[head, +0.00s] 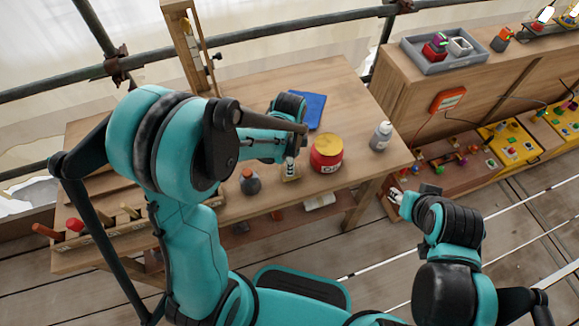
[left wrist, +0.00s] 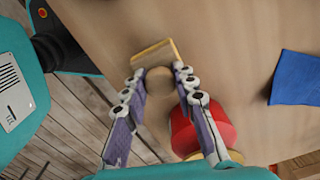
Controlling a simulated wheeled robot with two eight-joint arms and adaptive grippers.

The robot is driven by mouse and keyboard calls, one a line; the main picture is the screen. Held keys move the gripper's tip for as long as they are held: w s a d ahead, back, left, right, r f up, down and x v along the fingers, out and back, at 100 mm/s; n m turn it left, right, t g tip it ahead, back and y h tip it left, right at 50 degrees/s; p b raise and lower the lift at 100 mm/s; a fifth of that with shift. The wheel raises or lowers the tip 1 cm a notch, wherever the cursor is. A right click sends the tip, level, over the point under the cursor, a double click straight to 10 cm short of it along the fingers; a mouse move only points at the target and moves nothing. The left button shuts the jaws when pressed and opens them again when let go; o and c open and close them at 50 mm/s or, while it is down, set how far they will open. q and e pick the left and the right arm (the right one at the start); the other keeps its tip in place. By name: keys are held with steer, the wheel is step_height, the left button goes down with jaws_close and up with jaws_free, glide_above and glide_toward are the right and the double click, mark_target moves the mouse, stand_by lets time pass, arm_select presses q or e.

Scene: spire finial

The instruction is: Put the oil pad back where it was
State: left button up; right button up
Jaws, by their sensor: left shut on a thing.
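My left gripper (head: 291,166) is low over the wooden workbench, between a dark round bottle and a red tub. Its fingers are closed around the round tan knob (left wrist: 158,80) of a small tan block (left wrist: 154,53); the block also shows below the fingers in the head view (head: 290,177). I cannot tell whether the block touches the bench. Whether this block or the flat blue cloth (head: 309,109) is the oil pad is not clear. The cloth lies behind the gripper and also shows in the left wrist view (left wrist: 296,78). My right gripper (head: 397,196) is off the bench's right end; its jaw state is unclear.
The red tub with yellow lid (head: 326,155) stands close right of the left gripper. The dark bottle (head: 250,182) stands to its left, a grey bottle (head: 381,136) near the bench's right end. Bare bench (head: 345,90) lies right of the cloth. Handled tools stand front left.

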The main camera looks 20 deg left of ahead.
arm_select(q)
steer(key=shift+f, duration=0.5)
steer(key=shift+f, duration=0.15)
steer(key=o, duration=1)
